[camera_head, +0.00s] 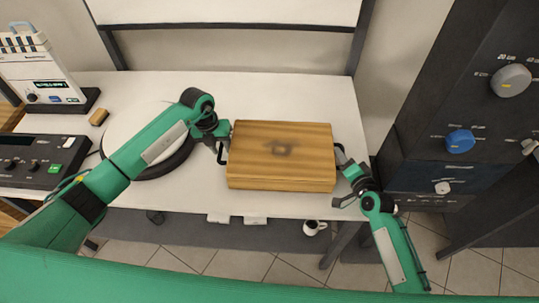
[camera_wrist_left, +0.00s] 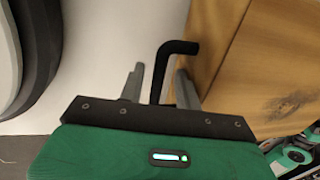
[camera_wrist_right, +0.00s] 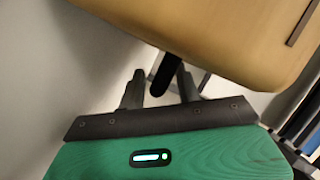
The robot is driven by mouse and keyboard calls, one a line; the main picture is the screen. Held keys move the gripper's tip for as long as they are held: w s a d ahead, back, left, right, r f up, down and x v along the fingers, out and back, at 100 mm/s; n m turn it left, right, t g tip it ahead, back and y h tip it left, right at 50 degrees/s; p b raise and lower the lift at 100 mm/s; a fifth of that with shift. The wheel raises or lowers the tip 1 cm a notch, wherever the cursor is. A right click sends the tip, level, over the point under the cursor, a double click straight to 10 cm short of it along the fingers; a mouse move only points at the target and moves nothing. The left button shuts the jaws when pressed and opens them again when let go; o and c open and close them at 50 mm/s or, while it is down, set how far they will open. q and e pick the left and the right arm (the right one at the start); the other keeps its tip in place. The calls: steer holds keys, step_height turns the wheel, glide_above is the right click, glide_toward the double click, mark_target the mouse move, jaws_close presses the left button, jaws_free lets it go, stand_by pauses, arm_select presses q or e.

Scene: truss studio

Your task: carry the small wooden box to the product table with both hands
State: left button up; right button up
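The small wooden box (camera_head: 281,155) is at the middle of the white table (camera_head: 260,90) in the head view, lid shut, with a dark smudge on top. It has a black handle on each side. My left gripper (camera_head: 215,139) is at the left handle; in the left wrist view that handle (camera_wrist_left: 158,75) stands between the open fingers, with gaps beside it. My right gripper (camera_head: 352,186) is at the right handle; in the right wrist view that handle (camera_wrist_right: 164,74) lies between the open fingers. The handle's far part is hidden by the box.
A round white turntable (camera_head: 133,130) stands left of the box, partly behind my left arm. A control panel (camera_head: 40,160) and a white device (camera_head: 45,75) are at the far left. A dark cabinet with knobs (camera_head: 460,140) stands right. A mug (camera_head: 314,227) is below the table's front edge.

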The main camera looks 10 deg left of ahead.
steer(key=shift+s, duration=0.1)
steer(key=v, duration=1.2)
arm_select(q)
step_height(320, 180, up, 7)
steer(key=a, duration=0.1)
steer(key=shift+a, duration=0.15)
arm_select(e)
steer(key=shift+f, duration=0.1)
